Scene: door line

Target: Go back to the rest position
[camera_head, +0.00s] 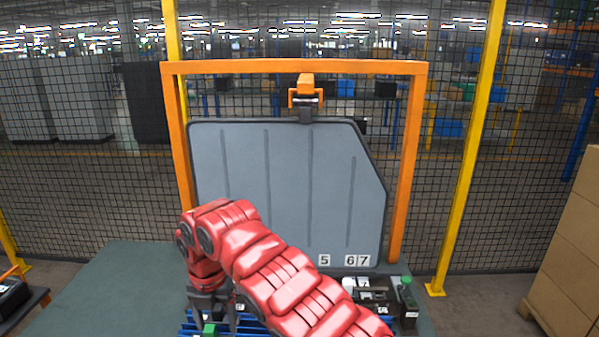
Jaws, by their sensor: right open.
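My right arm comes in from the bottom right, and its dark gripper (212,308) points down at the lower middle. It is open, over a blue slotted rack (248,326) on the table. A small green piece shows just below the fingers; I cannot tell whether they touch it. A grey door panel (290,180) stands upright behind my arm, in an orange frame (295,67) with a clamp (304,92) at its top edge. Tags with "5" and "67" are on its lower right. My arm hides the panel's lower left. My left gripper is not in view.
The green-grey table top (105,285) is clear on the left. Small dark parts and a green-topped item (407,296) are at the right of my arm. Cardboard boxes (570,260) stand at the far right. Yellow posts and a mesh fence close off the back.

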